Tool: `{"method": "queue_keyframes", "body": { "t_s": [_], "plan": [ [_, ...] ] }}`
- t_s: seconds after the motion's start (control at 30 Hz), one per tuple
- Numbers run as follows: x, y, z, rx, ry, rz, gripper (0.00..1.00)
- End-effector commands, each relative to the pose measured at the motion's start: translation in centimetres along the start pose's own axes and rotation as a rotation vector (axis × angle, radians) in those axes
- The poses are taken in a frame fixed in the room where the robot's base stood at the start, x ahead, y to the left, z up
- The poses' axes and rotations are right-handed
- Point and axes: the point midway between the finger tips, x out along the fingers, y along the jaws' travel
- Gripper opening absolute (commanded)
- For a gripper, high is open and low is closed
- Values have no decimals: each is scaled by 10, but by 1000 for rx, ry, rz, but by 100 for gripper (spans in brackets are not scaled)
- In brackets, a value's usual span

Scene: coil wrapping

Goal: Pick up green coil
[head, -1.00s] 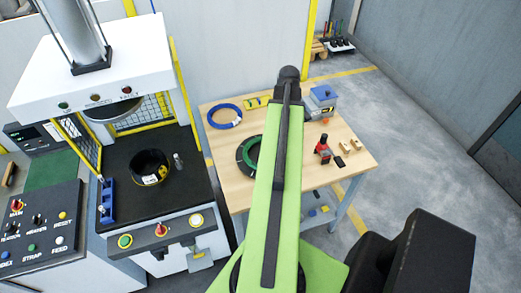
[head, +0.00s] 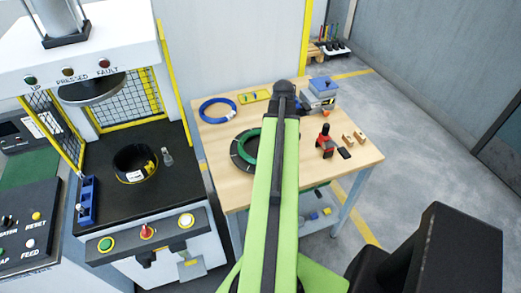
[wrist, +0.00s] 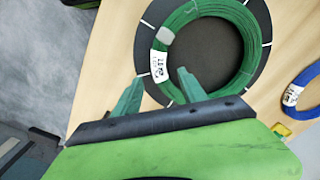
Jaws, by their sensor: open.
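The green coil (head: 250,148) lies on a dark round mat (head: 235,152) on the wooden table. My arm hides its right side in the head view. In the wrist view the green coil (wrist: 247,50) is a ring of green strands with a white label and a grey clip on its near left side. My gripper (wrist: 158,88) is open and empty, its two green fingers apart at the near left edge of the coil. The label shows beyond and between the fingertips. I cannot tell how high the fingers are above the mat. The head view does not show the fingers.
A blue coil (head: 218,109) lies at the table's back left; it also shows in the wrist view (wrist: 302,88). A red and black tool (head: 325,142) and wooden blocks (head: 354,139) are on the right.

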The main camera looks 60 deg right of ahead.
Motion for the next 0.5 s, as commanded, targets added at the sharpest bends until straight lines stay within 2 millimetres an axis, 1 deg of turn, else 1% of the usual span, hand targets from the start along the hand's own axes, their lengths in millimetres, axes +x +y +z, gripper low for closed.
{"method": "queue_keyframes", "body": {
  "t_s": [0.03, 0.1, 0.2, 0.43, 0.47, 0.5],
  "plan": [
    [17, 1, 0, 0, 0, 0, 49],
    [30, 1, -1, 0, 0, 0, 49],
    [42, 1, -1, 0, 0, 0, 49],
    [39, 1, -1, -1, 0, 0, 49],
    [39, 1, -1, -1, 0, 0, 48],
    [39, 1, 0, -1, 0, 0, 43]
  ]
}}
